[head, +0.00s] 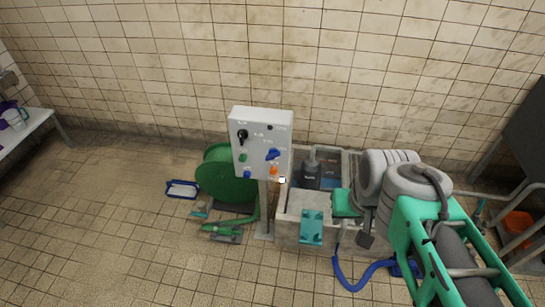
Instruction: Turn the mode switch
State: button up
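A pale grey control box (260,116) stands on a post in the middle of the head view. Its face carries a black rotary knob (242,135) at upper left and a blue turning handle (272,154) at right. The labels are too small to read, so I cannot tell which one is the mode switch. My gripper (350,214) is to the right of the box and lower in the picture, over the tank area, apart from the box. My arm's grey wrist hides much of it, and its fingers cannot be made out clearly.
Green (243,157), orange (273,171) and blue (247,174) buttons share the box face. A green hose reel (222,178) stands behind it at left. A concrete tank (290,232) with a dark pump (312,174) stands at right.

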aim_at(274, 152)
jog(key=k, duration=0.5)
jog(key=u, duration=2.05)
jog(key=i, duration=1.1)
jog(key=z, duration=1.15)
